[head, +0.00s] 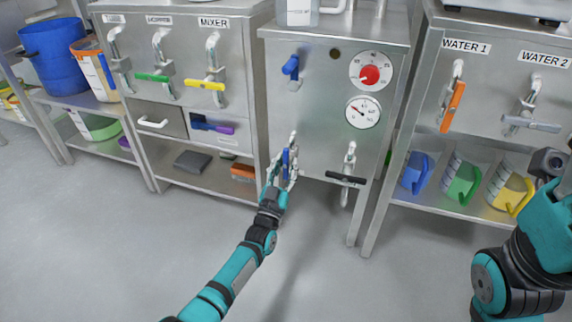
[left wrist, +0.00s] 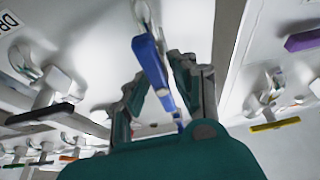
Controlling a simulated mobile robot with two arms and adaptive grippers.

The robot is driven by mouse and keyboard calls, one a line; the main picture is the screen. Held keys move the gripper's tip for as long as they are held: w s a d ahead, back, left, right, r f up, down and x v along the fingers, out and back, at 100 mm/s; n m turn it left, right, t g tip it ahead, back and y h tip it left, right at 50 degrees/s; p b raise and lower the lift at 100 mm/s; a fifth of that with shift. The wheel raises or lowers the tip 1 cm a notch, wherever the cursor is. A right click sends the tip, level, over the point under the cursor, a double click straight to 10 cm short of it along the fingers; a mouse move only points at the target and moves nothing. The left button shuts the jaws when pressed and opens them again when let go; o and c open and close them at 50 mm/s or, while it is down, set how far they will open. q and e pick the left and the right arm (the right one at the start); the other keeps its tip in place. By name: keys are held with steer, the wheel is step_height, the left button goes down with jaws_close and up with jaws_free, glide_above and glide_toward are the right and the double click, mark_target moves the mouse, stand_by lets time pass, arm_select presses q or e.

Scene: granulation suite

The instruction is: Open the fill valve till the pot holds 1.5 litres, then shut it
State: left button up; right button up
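A steel cabinet (head: 320,110) stands in the middle of the head view. A valve with a blue lever (head: 285,163) is low on its left front; the lever points down. My left gripper (head: 284,172) is at this lever. In the left wrist view the blue lever (left wrist: 151,62) runs between the two fingers (left wrist: 157,78), which converge closely on it. No label on this valve can be read. A second blue lever (head: 291,67) is higher on the same front, hanging steeply. My right arm shows at the right edge; its fingers are out of view. I cannot make out a pot or its level.
The cabinet has a red knob (head: 369,75), a round gauge (head: 363,112) and a black-handled valve (head: 345,179). The MIXER cabinet on the left has a yellow handle (head: 205,85). WATER 1 has an orange handle (head: 453,107). Coloured jugs (head: 463,184) stand below. The floor in front is clear.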

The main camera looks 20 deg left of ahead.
arm_select(q)
steer(key=shift+o, duration=1)
steer(key=shift+r, duration=0.1)
steer(key=v, duration=1.2)
stand_by(5.7)
